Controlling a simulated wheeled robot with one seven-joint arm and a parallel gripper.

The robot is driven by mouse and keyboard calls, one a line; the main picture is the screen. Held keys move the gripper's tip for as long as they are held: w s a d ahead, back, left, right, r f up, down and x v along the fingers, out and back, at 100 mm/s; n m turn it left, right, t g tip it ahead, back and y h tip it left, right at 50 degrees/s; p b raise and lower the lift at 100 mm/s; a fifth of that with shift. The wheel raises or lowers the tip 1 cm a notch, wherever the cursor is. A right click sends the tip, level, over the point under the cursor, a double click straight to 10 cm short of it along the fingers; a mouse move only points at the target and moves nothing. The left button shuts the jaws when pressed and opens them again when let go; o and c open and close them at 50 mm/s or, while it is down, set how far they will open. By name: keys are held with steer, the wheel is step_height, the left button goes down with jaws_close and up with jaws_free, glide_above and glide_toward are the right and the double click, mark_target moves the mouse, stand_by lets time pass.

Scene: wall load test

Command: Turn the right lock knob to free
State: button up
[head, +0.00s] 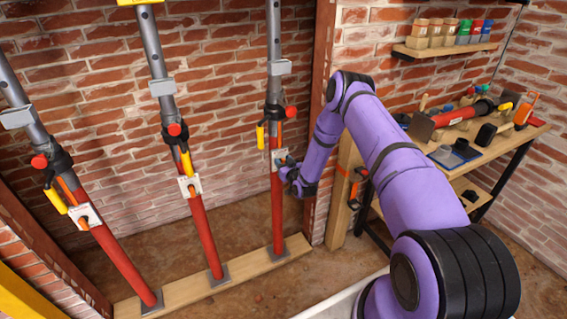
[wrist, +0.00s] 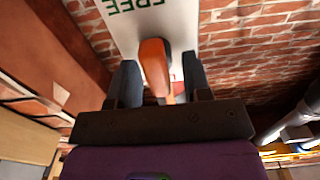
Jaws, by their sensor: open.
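The right prop (head: 277,200) stands upright, red below and grey above. Its white lock plate (head: 278,160) is at mid height; my gripper (head: 287,167) is right at it. In the wrist view the white plate (wrist: 178,20) carries the green word FREE, upside down. The orange lock knob (wrist: 154,62) lies between my open fingers (wrist: 160,80), with a gap on each side. Its long side runs up and down the picture, its lower part hidden by my gripper. A small red patch shows behind it on the right. The knob's exact setting cannot be told.
Two similar props, the middle one (head: 205,235) and the left one (head: 120,255), stand on the wooden sole board (head: 245,268). A wooden post (head: 344,190) stands right of the right prop. A workbench (head: 480,150) with tools is beyond my arm.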

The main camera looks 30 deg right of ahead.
steer(key=c, duration=0.8)
steer(key=shift+o, duration=0.2)
steer(key=shift+m, duration=0.3)
steer(key=m, duration=0.3)
steer(key=shift+d+f+m, duration=0.1)
steer(key=shift+d+m, duration=0.2)
steer(key=shift+m, duration=0.1)
steer(key=shift+d+f+m, duration=0.15)
steer(key=shift+f+m, duration=0.05)
steer(key=shift+m, duration=2.05)
steer(key=shift+d+f+m, duration=0.1)
steer(key=shift+f+m, duration=0.1)
steer(key=shift+m, duration=2)
steer(key=shift+d+f+m, duration=0.15)
steer(key=shift+f+m, duration=0.05)
steer(key=shift+m, duration=2.05)
steer(key=shift+s, duration=0.1)
